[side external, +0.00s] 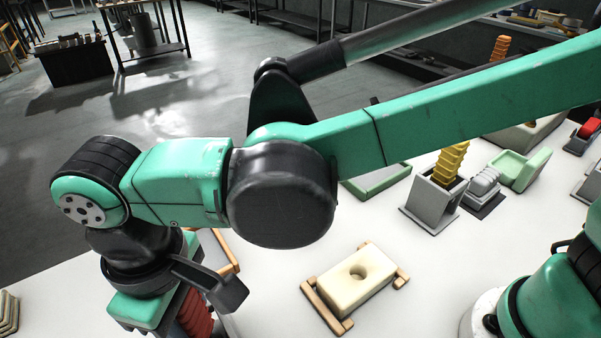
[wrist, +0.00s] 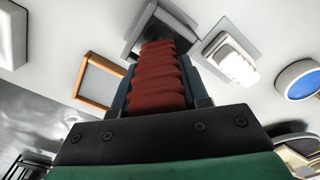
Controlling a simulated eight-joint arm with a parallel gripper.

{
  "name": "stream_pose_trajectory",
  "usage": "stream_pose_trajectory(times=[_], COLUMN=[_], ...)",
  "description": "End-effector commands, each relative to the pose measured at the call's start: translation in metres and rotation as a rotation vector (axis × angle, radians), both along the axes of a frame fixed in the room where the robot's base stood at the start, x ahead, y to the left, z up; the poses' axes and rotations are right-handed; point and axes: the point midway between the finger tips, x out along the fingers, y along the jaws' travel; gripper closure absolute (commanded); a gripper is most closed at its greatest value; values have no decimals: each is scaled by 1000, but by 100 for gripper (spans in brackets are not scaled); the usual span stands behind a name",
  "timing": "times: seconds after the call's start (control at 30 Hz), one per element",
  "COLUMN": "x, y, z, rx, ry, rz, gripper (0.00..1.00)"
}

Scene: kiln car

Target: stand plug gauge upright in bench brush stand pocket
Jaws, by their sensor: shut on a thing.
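A red ribbed piece (wrist: 158,78), which I take to be the plug gauge, is between the jaws of my gripper (wrist: 157,92). My gripper is shut on it. In the side view, part of the red piece (side external: 195,313) shows at the bottom edge, below my wrist; its lower end and the fingertips are out of frame. In the wrist view, a grey square stand with a dark pocket (wrist: 135,43) lies beyond the far end of the red piece, partly covered by it. I take this for the brush stand. Whether the piece touches it, I cannot tell.
A cream block with a round hole (side external: 343,288) rests on wooden rails. A grey holder (side external: 430,200) has a yellow ribbed piece (side external: 452,162) standing in it. A green tray (side external: 385,187) is behind. The wrist view shows a wooden frame (wrist: 83,82) and a white block (wrist: 232,60).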

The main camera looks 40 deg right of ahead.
Motion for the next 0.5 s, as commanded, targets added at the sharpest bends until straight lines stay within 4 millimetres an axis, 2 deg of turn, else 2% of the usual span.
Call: stream_pose_trajectory(times=[0.43,0.47,0.5], x=[0,0,0], y=[0,0,0], z=[-3,-3,-3], rx=[0,0,0], ry=[0,0,0], rz=[0,0,0], gripper=[100,58,47])
